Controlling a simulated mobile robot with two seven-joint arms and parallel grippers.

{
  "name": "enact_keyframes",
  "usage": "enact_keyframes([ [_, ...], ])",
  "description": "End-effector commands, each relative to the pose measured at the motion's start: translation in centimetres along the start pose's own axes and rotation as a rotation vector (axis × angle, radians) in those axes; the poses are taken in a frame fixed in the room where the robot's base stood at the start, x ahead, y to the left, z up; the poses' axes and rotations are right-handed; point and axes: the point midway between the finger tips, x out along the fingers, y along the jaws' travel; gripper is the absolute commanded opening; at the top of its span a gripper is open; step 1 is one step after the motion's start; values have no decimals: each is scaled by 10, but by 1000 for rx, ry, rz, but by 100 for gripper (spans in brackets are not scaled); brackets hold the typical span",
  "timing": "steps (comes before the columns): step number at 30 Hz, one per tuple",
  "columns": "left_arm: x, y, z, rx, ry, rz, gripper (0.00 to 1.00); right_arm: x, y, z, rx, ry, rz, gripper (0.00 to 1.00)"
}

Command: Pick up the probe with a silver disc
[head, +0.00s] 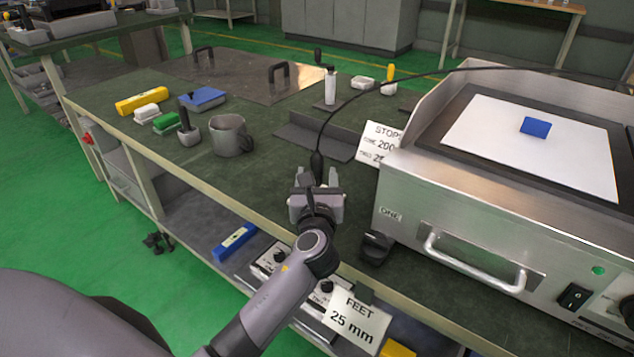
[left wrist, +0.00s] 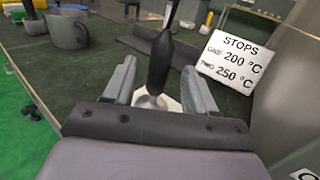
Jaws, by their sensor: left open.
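The probe (head: 317,162) stands upright on the dark bench top, with a black handle and a thin black cable rising from it. In the left wrist view the probe's black handle (left wrist: 160,62) is between the two fingers, and part of its silver disc (left wrist: 147,99) shows low down behind the gripper body. My left gripper (head: 318,180) is open, with a finger on each side of the handle and gaps visible on both sides. The disc is hidden by the gripper in the head view. My right gripper is not in view.
A steel hot plate unit (head: 480,235) stands close on the right. A sign about stops (head: 380,142) leans behind the probe, near a dark angled bracket (head: 318,137). A grey mug (head: 227,136) is to the left. A black block (head: 376,247) sits at the front right of the gripper.

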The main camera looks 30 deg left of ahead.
Motion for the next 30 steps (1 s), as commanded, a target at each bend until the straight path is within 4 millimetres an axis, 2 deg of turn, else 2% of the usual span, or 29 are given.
enact_keyframes([
  [4,21,-1,8,-4,-2,1,56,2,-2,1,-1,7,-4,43],
  [9,39,-1,8,-3,0,0,56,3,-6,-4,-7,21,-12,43],
  [18,43,0,8,-3,1,0,56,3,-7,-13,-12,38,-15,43],
  [19,43,0,8,-3,1,0,50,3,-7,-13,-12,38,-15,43],
  [21,43,0,8,-3,1,0,27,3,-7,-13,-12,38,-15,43],
  [24,43,0,8,-3,1,0,0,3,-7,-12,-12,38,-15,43],
  [30,43,0,9,-4,0,0,0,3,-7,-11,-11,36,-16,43],
])
